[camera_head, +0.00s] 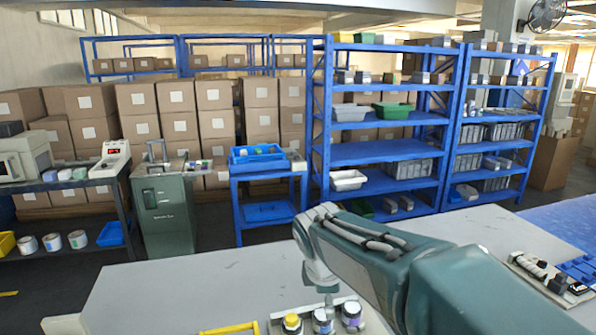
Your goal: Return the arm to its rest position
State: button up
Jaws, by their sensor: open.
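My teal and grey arm reaches in from the lower right of the head view and bends down at a grey joint. My gripper (327,290) is at the lower end of the arm, pointing down just above the small bottles at the front of the table. It is open, and nothing shows held in it. Its fingers are small and partly hard to make out. A yellow-capped bottle (292,324), a white-capped bottle (322,321) and a dark-capped bottle (352,315) stand in a row below it.
The light worktable (170,285) is mostly bare on the left. A yellow bar (230,329) lies at its front edge. A tray of dark parts (545,275) is at the right. Behind are a blue stand with a bin (258,158), a green cabinet (165,210) and blue shelves (375,153).

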jog(key=s+d+m+t, duration=0.1)
jog(key=s+d+m, duration=0.3)
jog(key=s+m, duration=0.4)
jog(key=s+d+m+t+y, duration=0.1)
jog(key=s+d+m, duration=0.4)
jog(key=s, duration=0.8)
jog(key=shift+f+m+y, duration=0.2)
jog(key=shift+m+y, duration=0.1)
jog(key=shift+m, duration=1.6)
jog(key=shift+s+d, duration=0.1)
